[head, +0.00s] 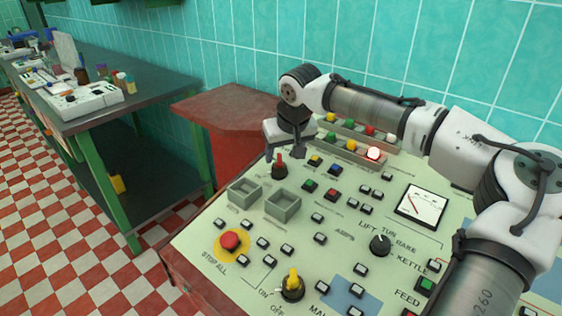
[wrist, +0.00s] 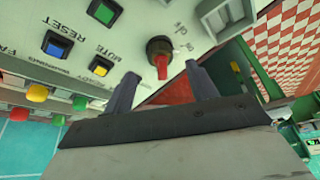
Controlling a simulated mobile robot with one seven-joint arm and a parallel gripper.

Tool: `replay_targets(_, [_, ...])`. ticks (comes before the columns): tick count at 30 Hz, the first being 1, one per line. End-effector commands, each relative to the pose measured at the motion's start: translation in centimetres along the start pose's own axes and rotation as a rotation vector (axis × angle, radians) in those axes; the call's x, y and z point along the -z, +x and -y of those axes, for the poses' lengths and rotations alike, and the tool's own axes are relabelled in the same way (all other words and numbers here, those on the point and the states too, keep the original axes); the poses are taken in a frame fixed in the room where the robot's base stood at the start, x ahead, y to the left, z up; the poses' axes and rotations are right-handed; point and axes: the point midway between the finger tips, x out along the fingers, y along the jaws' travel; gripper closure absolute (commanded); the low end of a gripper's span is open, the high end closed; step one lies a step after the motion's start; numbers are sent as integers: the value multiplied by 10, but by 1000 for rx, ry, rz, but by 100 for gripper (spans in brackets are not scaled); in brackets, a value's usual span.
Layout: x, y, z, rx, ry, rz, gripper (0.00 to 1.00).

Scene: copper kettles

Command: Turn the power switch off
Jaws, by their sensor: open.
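A rotary switch with a red handle (head: 279,168) stands near the far left edge of the pale console. My gripper (head: 284,154) is open above and close to this switch. In the wrist view my gripper (wrist: 161,73) has one finger on each side of the red handle, with gaps on both sides. A yellow-handled rotary switch (head: 292,283) marked ON and OFF sits at the console's near edge. Neither switch is visibly labelled power.
The console (head: 210,222) carries many small buttons, a red stop button (head: 230,240), two grey square boxes (head: 283,205), a dial meter (head: 420,206) and a black knob (head: 380,244). Coloured lamps (head: 373,153) line its back. A side table (head: 150,105) stands left.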

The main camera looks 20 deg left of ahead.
Motion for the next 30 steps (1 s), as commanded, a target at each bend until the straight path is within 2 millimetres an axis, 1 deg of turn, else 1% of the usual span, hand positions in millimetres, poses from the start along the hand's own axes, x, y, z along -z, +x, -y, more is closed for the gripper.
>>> replay_targets(1, [1, 9, 1, -1, -2, 2, 42])
replay_targets(3, [1, 22, 0, -1, -1, 1, 42])
replay_targets(6, [1, 37, 1, -1, -2, 0, 42])
replay_targets(9, [1, 47, 0, -1, -1, -1, 42])
replay_targets(14, [1, 54, 0, -1, -1, -2, 42])
replay_targets(21, [1, 54, 0, -1, -1, -2, 42])
replay_targets(30, [1, 54, 0, -1, -1, -2, 82])
